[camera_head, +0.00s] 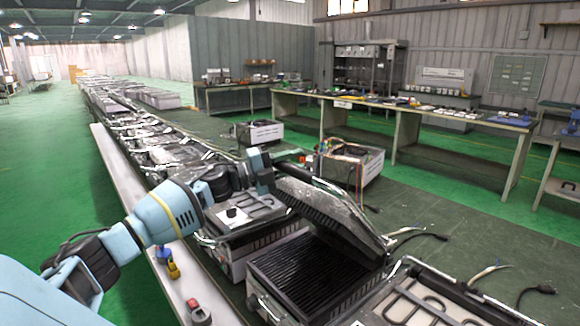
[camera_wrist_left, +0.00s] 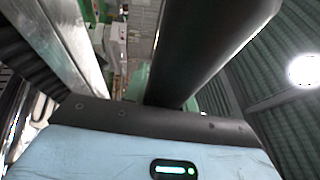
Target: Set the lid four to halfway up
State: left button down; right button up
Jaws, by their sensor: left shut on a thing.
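A contact grill stands at the lower middle of the head view, with a dark ribbed lower plate (camera_head: 305,275). Its lid (camera_head: 335,215) is raised and tilted, its ribbed underside showing above the plate. My left gripper (camera_head: 272,178) is at the lid's upper left edge, shut on the lid's handle, which is mostly hidden by the gripper. In the left wrist view a thick dark bar (camera_wrist_left: 205,50) and a grey metal bar (camera_wrist_left: 62,45) run away from the gripper body; the grip itself is unclear there. My right gripper is not in view.
Another grill (camera_head: 235,217) stands just left, and one with a looped element (camera_head: 420,305) at lower right. A long row of grills (camera_head: 150,135) runs back. A box with wires (camera_head: 345,160) and long workbenches (camera_head: 430,125) stand behind.

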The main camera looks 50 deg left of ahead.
pick_arm(q)
jog(key=shift+f, duration=0.25)
jog(key=c, duration=1.5)
grip_release()
jog(key=shift+d, duration=0.1)
jog(key=o, duration=0.4)
jog(key=shift+f, duration=0.1)
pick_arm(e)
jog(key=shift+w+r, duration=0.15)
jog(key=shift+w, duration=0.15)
pick_arm(q)
jog(key=shift+f, duration=0.1)
